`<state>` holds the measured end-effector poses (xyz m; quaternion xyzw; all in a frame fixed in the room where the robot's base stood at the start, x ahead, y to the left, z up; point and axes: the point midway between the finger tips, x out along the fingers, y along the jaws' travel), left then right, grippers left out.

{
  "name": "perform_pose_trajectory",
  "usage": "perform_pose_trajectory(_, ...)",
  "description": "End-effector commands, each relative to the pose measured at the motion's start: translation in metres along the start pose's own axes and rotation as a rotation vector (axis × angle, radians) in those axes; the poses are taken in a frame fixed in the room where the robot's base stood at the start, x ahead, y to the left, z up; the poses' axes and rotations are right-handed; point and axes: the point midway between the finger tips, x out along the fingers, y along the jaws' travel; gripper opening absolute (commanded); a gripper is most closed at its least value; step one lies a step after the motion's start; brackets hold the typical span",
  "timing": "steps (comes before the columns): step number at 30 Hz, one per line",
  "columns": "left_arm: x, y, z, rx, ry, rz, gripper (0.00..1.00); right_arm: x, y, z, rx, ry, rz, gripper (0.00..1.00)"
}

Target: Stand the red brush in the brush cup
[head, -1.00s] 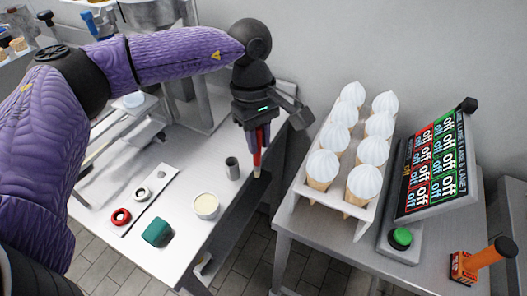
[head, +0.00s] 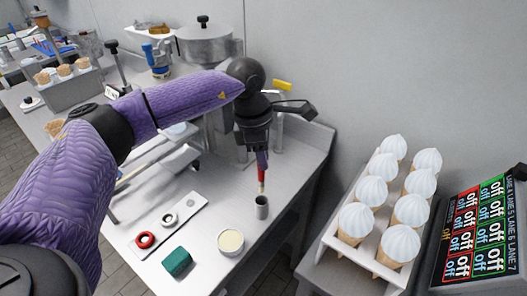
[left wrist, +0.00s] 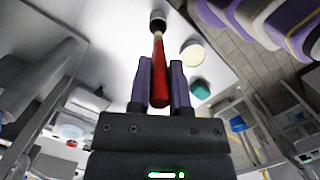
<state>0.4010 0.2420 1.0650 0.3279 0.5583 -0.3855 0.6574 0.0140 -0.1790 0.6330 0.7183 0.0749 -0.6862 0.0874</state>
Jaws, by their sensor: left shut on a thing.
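My left gripper (head: 262,160) is shut on the red brush (head: 262,173), which hangs upright with its pale bristle end down. The brush cup (head: 262,207) is a small grey metal cylinder on the metal table. In the head view the bristle tip is just above or at the cup's mouth. In the left wrist view the red brush (left wrist: 159,72) lies between the two purple fingers, its tip against the dark mouth of the cup (left wrist: 158,17). I cannot tell whether the tip is inside the rim. My right gripper is not in view.
On the table (head: 215,215) near the cup are a cream-filled bowl (head: 230,242), a green block (head: 177,261) and a strip with a red ring (head: 145,240) and a white ring. A rack of ice-cream cones (head: 362,225) and a lane screen (head: 477,232) stand at right.

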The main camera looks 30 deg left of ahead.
Motion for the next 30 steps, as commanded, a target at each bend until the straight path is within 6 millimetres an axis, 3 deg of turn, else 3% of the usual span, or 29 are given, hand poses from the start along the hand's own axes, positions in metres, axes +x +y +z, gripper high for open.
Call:
perform_pose_trajectory(3,0.018,0.0,-0.003,0.0,0.001,-0.001,0.0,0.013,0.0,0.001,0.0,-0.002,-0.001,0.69)
perform_pose_trajectory(15,0.058,0.0,-0.009,0.001,0.001,-0.001,0.0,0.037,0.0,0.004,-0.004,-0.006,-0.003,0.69)
perform_pose_trajectory(29,0.065,0.0,-0.01,0.001,0.0,0.0,0.0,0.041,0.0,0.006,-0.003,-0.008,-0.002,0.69)
perform_pose_trajectory(30,0.065,0.0,-0.01,0.001,0.0,0.0,0.28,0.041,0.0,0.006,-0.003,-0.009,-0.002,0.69)
